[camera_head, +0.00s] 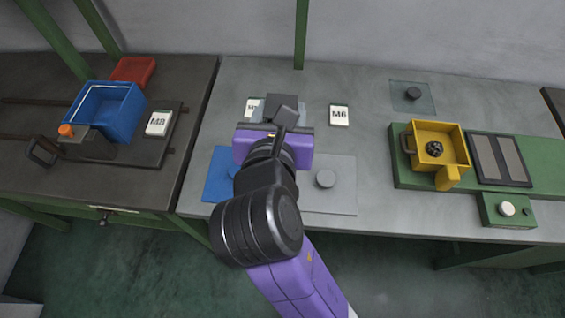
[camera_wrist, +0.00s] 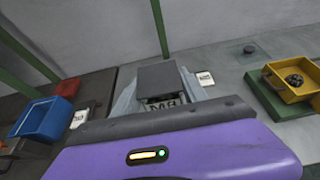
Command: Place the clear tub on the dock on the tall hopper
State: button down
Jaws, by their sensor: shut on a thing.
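My gripper (camera_head: 275,130) is over the grey table, seen from behind; its fingertips are hidden. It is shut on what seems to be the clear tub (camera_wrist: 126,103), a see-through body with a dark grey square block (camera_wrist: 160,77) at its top. The block also shows in the head view (camera_head: 285,103). A blue hopper (camera_head: 123,125) stands on a dark base at left, and a yellow hopper (camera_head: 462,140) holding dark pieces stands on a green base at right. I cannot tell which is the tall one. A dark plate with two grey strips (camera_head: 500,159) lies beside the yellow hopper.
A red tray (camera_head: 133,71) is behind the blue hopper. Cards marked M8 (camera_head: 159,122) and M6 (camera_head: 339,114) stand out. A green post (camera_head: 301,35) rises behind.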

notch_tip(320, 180, down, 19)
jog(key=shift+f+b, duration=0.15)
jog(key=shift+b, duration=0.4)
jog(key=shift+f, duration=0.15)
jog(key=c, duration=0.6)
grip_release()
jog(key=v, duration=1.2)
